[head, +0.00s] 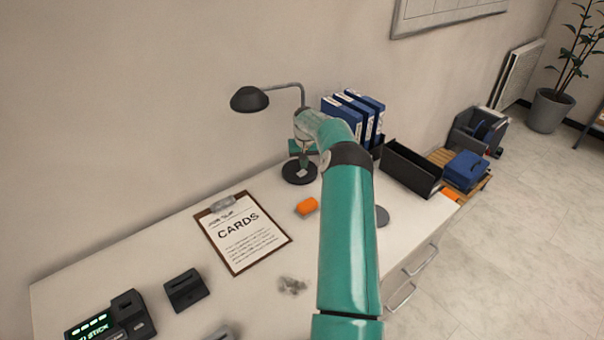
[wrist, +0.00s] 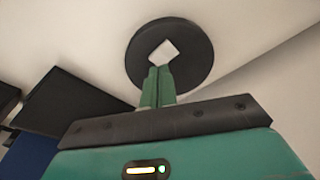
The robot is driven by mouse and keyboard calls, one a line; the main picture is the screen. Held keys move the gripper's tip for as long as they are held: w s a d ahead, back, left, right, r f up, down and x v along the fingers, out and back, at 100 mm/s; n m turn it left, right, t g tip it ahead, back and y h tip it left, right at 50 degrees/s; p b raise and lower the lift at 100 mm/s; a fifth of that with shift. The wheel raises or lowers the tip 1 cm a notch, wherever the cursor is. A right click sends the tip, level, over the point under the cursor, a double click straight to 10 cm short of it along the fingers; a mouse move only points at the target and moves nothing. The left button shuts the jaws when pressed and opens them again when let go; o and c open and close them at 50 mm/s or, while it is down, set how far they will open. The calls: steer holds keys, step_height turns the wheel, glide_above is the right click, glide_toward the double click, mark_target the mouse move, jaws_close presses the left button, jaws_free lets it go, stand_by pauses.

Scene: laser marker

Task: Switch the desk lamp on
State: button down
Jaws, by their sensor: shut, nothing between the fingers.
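The desk lamp has a dark shade (head: 249,100) on a curved arm and a round black base that stands at the back of the desk. No light shows from the shade. In the wrist view the lamp base (wrist: 196,65) is a black disc with a white square (wrist: 164,51) on it, probably the switch. My gripper (wrist: 158,72) is shut and empty, its fingertips over the base at the near edge of the white square. I cannot tell whether they touch it. In the head view my arm hides part of the lamp's surroundings.
Blue binders (head: 354,110) and an open black box (head: 409,167) stand right of the lamp. An orange object (head: 307,206) and a clipboard (head: 243,233) lie in front. Black devices (head: 186,290) sit at front left. The back-left desk strip is clear.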

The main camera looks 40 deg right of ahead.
mark_target(304, 172)
steer(key=shift+f, duration=0.95)
stand_by(1.1)
steer(key=shift+r, duration=3.55)
